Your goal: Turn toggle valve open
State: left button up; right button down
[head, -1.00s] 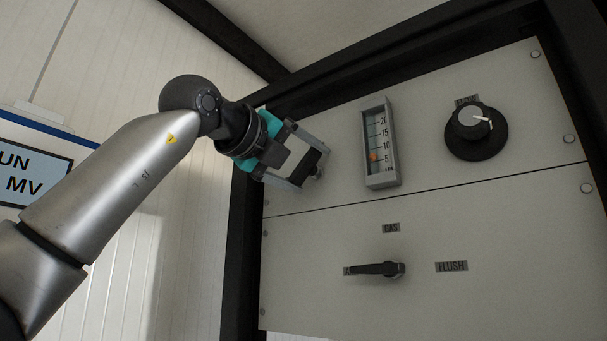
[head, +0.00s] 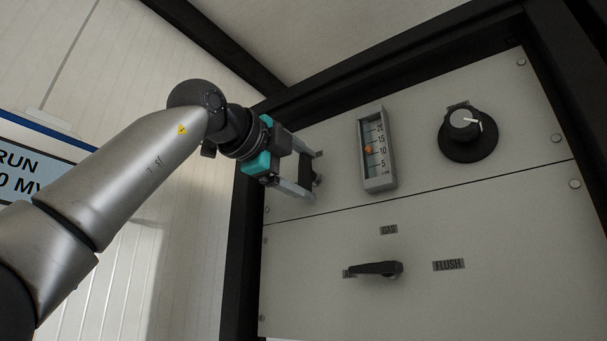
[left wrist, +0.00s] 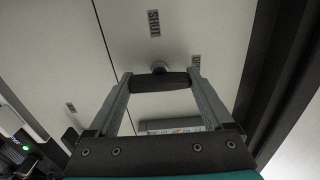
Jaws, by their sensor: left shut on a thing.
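The toggle valve's black lever (left wrist: 160,82) spans between my left gripper's two fingertips in the left wrist view, with its round pivot (left wrist: 160,67) just beyond. My left gripper (left wrist: 160,79) is shut on this lever. In the head view the left gripper (head: 312,176) is at the panel's upper left, and only a dark bit of the lever (head: 318,181) shows. A SHUT label (left wrist: 153,23) is above the pivot in the wrist view. A second label (left wrist: 196,62) is partly covered by a finger and hard to read. My right gripper is not in view.
A flowmeter (head: 378,184) with an orange float near 10 is right of the gripper. A round black knob (head: 468,152) is farther right. A black selector handle (head: 377,269) sits below, among GAS and FLUSH labels. A dark frame post (head: 243,245) borders the panel's left.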

pick_arm(q)
jog(key=shift+a, duration=0.1)
dwell(0.5)
jog(key=o, duration=1.1)
jog(key=shift+o, duration=0.2)
jog(key=shift+s+a, duration=0.1)
jog(key=shift+s, duration=0.05)
jog(key=b+v, duration=0.5)
jog(key=v, duration=1)
jog(key=shift+b, duration=0.35)
jog(key=shift+r, duration=0.1)
